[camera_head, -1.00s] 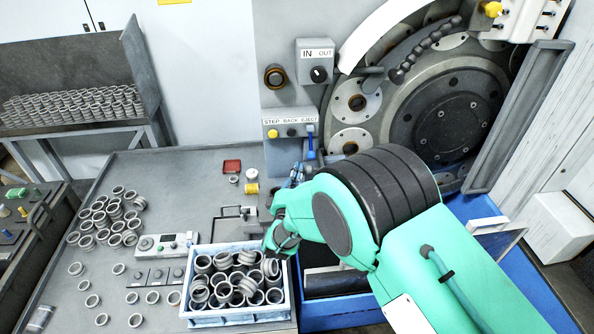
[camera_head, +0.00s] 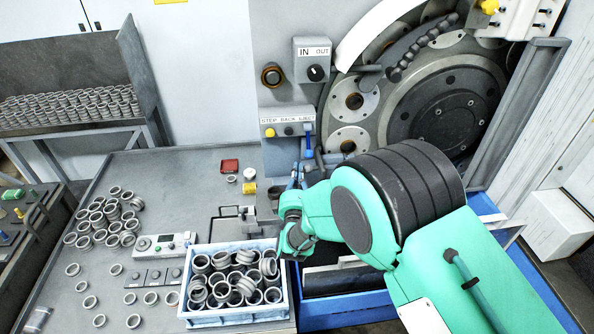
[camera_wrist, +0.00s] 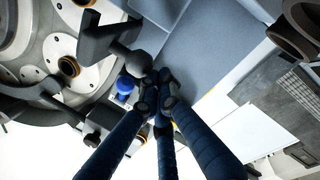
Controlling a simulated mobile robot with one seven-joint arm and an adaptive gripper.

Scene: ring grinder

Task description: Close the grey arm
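A dark grey arm (camera_wrist: 105,42) with a round knob shows in the wrist view, in front of the machine's round plates. In the head view a grey arm (camera_head: 370,70) sticks out beside the ring-shaped plates of the machine. I cannot tell for sure that both are the same part. My gripper (camera_wrist: 158,85) has dark blue fingers whose tips are drawn together, with nothing seen between them. The tips are close to the knob's lower right; contact is unclear.
A blue-white crate (camera_head: 235,318) of metal rings stands on the grey table (camera_head: 180,170), with loose rings to its left. A control panel (camera_head: 286,122) with a yellow button is beside my gripper. The machine's grey door frame (camera_head: 518,112) stands at right.

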